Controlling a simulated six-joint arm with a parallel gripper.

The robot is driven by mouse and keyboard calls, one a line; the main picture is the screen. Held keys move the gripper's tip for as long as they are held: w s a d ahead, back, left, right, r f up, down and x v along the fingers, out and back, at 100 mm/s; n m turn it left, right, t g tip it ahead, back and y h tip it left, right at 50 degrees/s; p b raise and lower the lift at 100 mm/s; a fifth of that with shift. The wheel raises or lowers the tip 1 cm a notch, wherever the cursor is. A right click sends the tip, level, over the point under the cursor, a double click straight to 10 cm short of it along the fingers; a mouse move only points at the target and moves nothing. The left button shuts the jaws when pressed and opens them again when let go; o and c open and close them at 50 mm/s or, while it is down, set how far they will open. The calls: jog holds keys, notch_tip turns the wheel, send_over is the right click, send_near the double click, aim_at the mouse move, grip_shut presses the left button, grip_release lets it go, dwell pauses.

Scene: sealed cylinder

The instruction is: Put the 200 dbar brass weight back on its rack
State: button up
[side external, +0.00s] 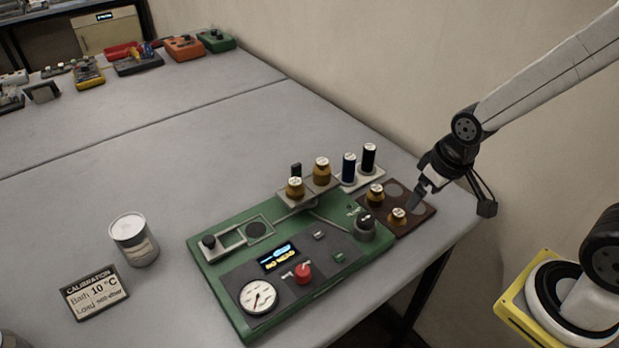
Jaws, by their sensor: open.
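Two brass weights with white tops, one (295,188) and another (322,171), stand on a raised grey plate at the back of the green instrument (225,262). Two smaller brass weights, one (375,194) and another (397,216), stand on the brown rack (428,212) to the right. The rack also shows empty round spots. The labels are too small to read, so I cannot tell which is 200 dbar. My gripper (420,197) is open and empty, low over the rack's right part, just right of the weights. Whether it touches the rack is unclear.
A can (134,240) and a calibration card (95,292) are at left. The wall is close behind; the table's middle is clear.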

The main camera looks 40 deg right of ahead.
jog(key=shift+w, duration=0.1)
notch_tip(320, 180, up, 5)
jog(key=m+g+y, duration=0.1)
jog(key=m+g, duration=0.2)
jog(key=m, duration=1.5)
send_over(295, 181)
jog(key=shift+s+d, duration=0.2)
jog(key=shift+d, duration=0.25)
jog(key=shift+f, duration=0.15)
jog(key=shift+a+f, duration=0.15)
jog(key=shift+f, duration=1.1)
jog(key=shift+w+a+f, duration=0.1)
jog(key=shift+a+f, duration=0.1)
jog(key=shift+f, duration=1.1)
jog(key=shift+w+a+f, duration=0.1)
jog(key=shift+a+f, duration=0.05)
jog(key=shift+f, duration=1.1)
